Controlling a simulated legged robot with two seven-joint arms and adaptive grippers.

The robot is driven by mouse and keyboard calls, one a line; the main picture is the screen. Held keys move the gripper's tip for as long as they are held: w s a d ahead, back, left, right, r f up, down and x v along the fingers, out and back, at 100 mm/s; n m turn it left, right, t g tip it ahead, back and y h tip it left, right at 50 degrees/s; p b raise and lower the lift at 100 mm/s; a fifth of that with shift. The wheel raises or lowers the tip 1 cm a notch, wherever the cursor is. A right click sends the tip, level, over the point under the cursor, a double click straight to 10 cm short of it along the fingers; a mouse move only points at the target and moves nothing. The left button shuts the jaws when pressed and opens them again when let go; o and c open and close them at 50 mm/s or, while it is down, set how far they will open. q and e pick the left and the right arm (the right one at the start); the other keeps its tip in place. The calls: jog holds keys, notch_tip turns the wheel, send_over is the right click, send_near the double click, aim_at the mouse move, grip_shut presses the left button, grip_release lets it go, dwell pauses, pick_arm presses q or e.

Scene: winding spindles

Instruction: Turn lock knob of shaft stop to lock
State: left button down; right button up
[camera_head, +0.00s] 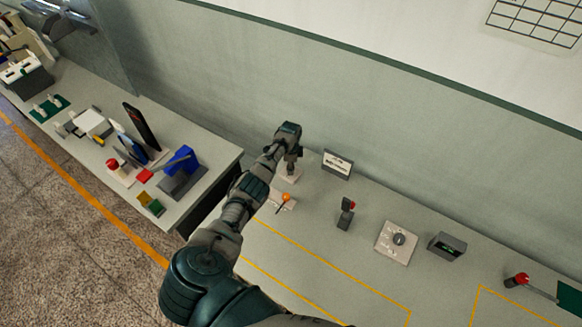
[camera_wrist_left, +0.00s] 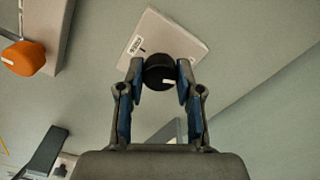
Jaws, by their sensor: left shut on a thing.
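A black round knob (camera_wrist_left: 158,73) with a white mark stands on a pale square plate (camera_wrist_left: 176,41) in the left wrist view. My left gripper (camera_head: 292,158) reaches over this plate near the wall in the head view. Its two blue-padded fingers are shut on the knob, one on each side. In the head view the gripper hides the knob, and only part of the pale plate (camera_head: 289,174) shows below it. My right gripper is in neither view.
An orange knob (camera_head: 286,197) on a pale base stands just in front of my gripper. A white-faced block (camera_head: 337,164) stands close to its right. A red-topped switch (camera_head: 347,205) and a dial plate (camera_head: 396,243) are farther right. The wall rises behind.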

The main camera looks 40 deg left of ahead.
pick_arm(q)
jog(key=shift+w+a+r, duration=0.1)
jog(key=shift+w+r, duration=0.05)
jog(key=shift+r, duration=0.1)
jog(key=c, duration=0.8)
grip_release()
jog(key=shift+o, duration=0.2)
jog(key=shift+f, duration=0.15)
notch_tip(320, 180, up, 12)
jog(key=shift+a+f, duration=0.1)
jog(key=shift+f, duration=0.1)
